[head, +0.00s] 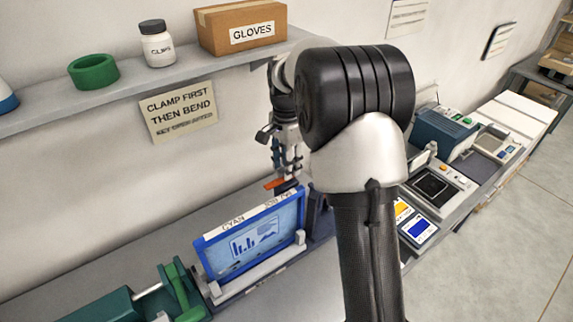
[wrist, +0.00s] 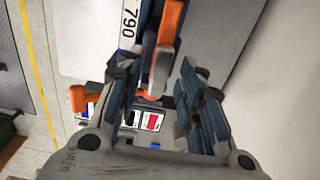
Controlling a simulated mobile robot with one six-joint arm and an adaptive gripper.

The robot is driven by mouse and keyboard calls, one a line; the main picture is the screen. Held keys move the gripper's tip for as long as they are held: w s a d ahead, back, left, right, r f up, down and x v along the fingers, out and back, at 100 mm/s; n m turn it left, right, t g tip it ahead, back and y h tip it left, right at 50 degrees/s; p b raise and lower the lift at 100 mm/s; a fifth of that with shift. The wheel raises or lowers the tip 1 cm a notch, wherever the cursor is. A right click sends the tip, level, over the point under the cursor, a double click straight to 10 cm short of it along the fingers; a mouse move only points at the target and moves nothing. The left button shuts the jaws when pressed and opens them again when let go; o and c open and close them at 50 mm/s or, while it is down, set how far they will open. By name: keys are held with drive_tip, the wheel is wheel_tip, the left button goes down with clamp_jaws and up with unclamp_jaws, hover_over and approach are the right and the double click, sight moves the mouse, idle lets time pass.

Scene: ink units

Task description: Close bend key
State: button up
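An orange lever (wrist: 166,45), which looks like the bend key, stands between and beyond the fingers of my gripper (wrist: 153,85) in the wrist view. The fingers are apart, with a gap showing on both sides of the lever. In the head view, my gripper (head: 288,158) points down just above an orange piece (head: 274,183) at the far right end of the blue-framed panel (head: 262,236) labelled CYAN. My arm hides part of the area to the right. Whether a finger touches the lever cannot be told.
A second orange piece (wrist: 78,98) shows left of the fingers in the wrist view. A shelf (head: 120,88) with a gloves box (head: 240,28) runs above the bench. A green clamp (head: 180,290) stands at the front left. Devices (head: 445,130) stand at the right.

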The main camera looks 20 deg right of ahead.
drive_tip(key=shift+f, duration=0.15)
clamp_jaws()
idle(0.4)
idle(0.4)
